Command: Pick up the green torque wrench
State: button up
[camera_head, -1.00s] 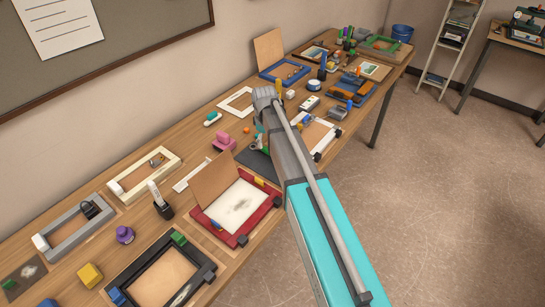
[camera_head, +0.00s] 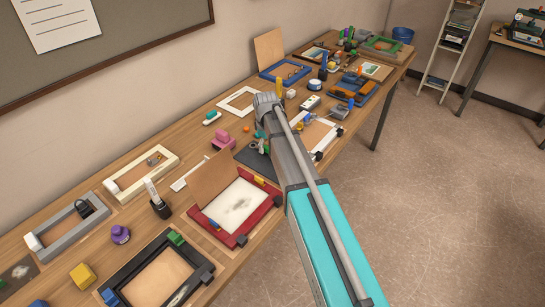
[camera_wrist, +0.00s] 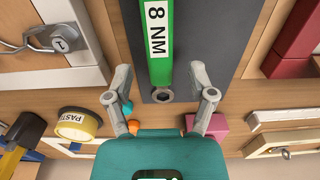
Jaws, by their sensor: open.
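The green torque wrench (camera_wrist: 160,45) is in the wrist view, upright in the picture, with a white "8 NM" label and a dark ring end (camera_wrist: 162,95). It lies over a dark grey board (camera_wrist: 205,40). My gripper (camera_wrist: 160,72) is open, with one grey finger on each side of the wrench and a gap to it on both sides. Whether the fingers are down at the wrench's height I cannot tell. In the head view my arm hides most of the wrench; the dark board (camera_head: 251,163) shows beside the arm.
A pink block (camera_wrist: 217,124), an orange ball (camera_wrist: 133,127) and a small teal piece (camera_wrist: 127,107) are close by. A yellow tape roll (camera_wrist: 76,123) is at left. In the head view a red frame (camera_head: 234,240) stands in front of the board. The bench is crowded; the floor is clear.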

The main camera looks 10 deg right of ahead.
jog(key=shift+f+b, duration=0.6)
jog(key=shift+f, duration=0.25)
grip_shut()
